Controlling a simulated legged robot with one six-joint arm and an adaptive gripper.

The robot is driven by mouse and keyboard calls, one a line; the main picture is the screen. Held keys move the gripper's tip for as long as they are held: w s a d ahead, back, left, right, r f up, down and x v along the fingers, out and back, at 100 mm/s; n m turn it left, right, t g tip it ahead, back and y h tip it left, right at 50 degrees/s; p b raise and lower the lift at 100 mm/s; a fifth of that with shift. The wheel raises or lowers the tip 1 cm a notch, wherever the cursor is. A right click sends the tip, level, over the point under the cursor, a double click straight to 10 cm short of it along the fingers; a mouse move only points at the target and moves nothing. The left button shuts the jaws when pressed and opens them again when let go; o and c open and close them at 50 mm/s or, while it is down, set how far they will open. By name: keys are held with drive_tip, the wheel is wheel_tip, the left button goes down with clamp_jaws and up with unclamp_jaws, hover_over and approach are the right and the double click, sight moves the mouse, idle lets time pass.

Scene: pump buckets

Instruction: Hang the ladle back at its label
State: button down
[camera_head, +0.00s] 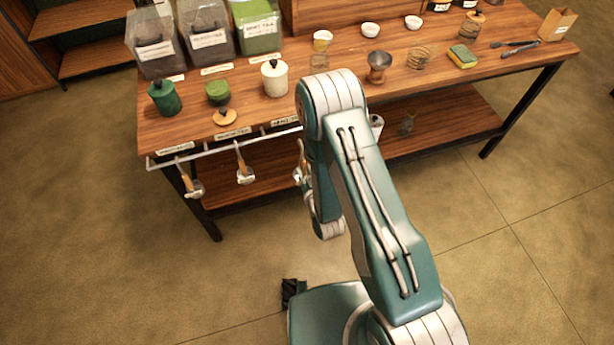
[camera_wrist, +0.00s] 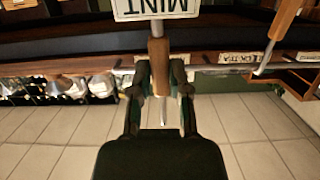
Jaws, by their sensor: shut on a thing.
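In the wrist view my gripper (camera_wrist: 159,82) has its dark fingers closed on both sides of a ladle's wooden handle (camera_wrist: 158,62). A thin metal rod runs from the handle up to a white label (camera_wrist: 156,9) that reads MINT upside down. The label hides the rod's far end, and I cannot see the held ladle's bowl. In the head view my arm hides most of the gripper. A ladle (camera_head: 301,162) shows partly beside my arm; I cannot tell if it is the held one. A white rail (camera_head: 205,151) runs along the table's front edge, below several small labels.
Two other ladles, a left one (camera_head: 193,186) and a middle one (camera_head: 243,168), hang from the rail. The wooden table (camera_head: 345,108) carries a green jar (camera_head: 164,98), a white jar (camera_head: 274,78), tea bags (camera_head: 205,30) and bowls. Open floor (camera_head: 510,240) lies in front.

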drive_tip(key=f+x, duration=0.1)
drive_tip(key=x, duration=0.7)
idle(1.0)
drive_tip(key=shift+w, duration=0.1)
drive_tip(key=c, duration=0.5)
unclamp_jaws()
